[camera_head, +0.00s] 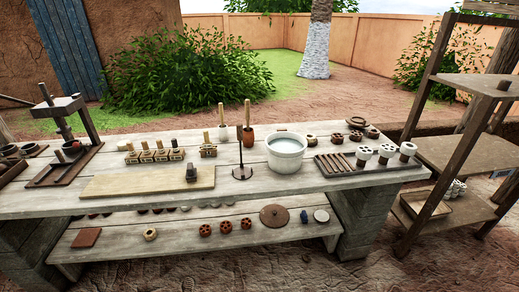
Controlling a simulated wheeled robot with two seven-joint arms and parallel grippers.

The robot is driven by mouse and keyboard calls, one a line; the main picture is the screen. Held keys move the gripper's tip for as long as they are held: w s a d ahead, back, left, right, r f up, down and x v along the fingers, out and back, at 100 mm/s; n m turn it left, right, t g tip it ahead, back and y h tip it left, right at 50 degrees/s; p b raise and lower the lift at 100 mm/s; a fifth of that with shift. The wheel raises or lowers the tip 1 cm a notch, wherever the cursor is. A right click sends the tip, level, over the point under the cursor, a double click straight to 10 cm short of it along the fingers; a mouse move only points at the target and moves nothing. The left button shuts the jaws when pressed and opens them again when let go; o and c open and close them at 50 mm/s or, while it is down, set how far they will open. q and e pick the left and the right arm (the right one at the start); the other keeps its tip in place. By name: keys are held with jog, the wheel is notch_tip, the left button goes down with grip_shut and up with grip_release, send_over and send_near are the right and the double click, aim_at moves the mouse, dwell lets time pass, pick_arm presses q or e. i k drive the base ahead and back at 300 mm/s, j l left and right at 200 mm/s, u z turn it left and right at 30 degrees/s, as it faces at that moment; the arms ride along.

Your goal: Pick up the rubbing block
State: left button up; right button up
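A small dark grey block (192,173) stands on the pale wooden board (130,184) on the workbench, near the board's right end. It looks like the rubbing block, though it is too small to be sure. A rounded grey piece (321,215) lies on the lower shelf at its right end. Neither of my grippers is in view, and nothing touches the dark block.
The workbench (300,183) also bears a white bucket (286,150), a thin upright stand (240,158), a slatted tray (335,163) with white cups, several wooden moulds (155,154) and a press (75,140). A wooden rack (460,155) stands right. The board's left part is clear.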

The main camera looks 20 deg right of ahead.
aim_at(191, 173)
jog(key=i+j+z, duration=0.15)
jog(key=j, duration=0.25)
jog(key=i+j+z, duration=0.1)
jog(key=i+j, duration=0.2)
jog(key=j, duration=0.15)
jog(key=i+j+z, duration=0.15)
jog(key=j, duration=0.3)
jog(key=i+j+z, duration=0.15)
jog(key=j, duration=0.3)
jog(key=i+j+z, duration=0.15)
jog(key=j, duration=0.3)
jog(key=i+j+z, duration=0.1)
jog(key=j, duration=0.4)
jog(key=i+j+z, duration=0.15)
jog(key=j, duration=0.35)
